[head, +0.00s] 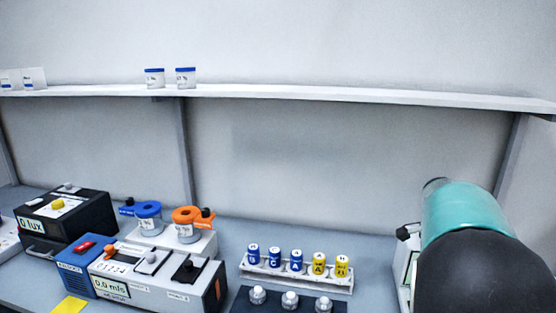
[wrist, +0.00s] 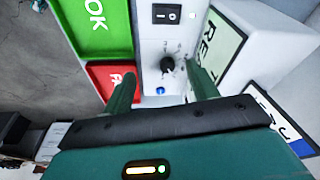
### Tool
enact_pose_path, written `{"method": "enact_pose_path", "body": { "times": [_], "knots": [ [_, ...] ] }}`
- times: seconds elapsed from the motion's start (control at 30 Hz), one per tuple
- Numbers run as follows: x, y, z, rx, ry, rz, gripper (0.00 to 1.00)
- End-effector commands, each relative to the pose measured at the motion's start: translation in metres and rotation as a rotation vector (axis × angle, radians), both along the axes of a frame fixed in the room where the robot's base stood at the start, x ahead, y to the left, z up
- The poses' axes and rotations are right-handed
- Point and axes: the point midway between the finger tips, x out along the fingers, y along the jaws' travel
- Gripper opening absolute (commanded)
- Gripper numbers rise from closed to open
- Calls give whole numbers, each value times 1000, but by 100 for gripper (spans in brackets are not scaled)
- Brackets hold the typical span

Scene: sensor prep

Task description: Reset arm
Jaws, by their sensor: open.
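In the wrist view, my gripper (wrist: 160,74) is open, its two green fingers spread apart with nothing held between them. Beyond the fingers is a light panel (wrist: 150,45) with a black rocker switch (wrist: 167,14), a black knob (wrist: 168,63) and a small blue button (wrist: 160,91). The knob shows between the fingers; I cannot tell whether either finger touches the panel. In the head view, my teal and black arm fills the lower right, and my gripper does not show there.
A green tray marked OK (wrist: 95,25) and a red tray (wrist: 103,76) lie left of the panel. On the bench, a rack (head: 300,277) holds several blue and yellow capped vials, right of boxy instruments (head: 155,275). A shelf (head: 300,93) runs above.

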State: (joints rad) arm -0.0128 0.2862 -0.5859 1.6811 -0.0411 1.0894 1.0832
Motion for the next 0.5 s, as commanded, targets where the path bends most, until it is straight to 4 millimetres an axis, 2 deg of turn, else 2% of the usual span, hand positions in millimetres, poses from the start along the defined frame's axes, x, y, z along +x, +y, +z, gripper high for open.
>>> {"method": "enact_pose_path", "body": {
  "times": [0.03, 0.27, 0.5],
  "knots": [
    [-7, 18, 8, 29, -21, 76, 59],
    [-41, 100, 32, 92, -98, 469, 59],
    [-92, 182, 50, 60, -170, 893, 59]
  ]
}}
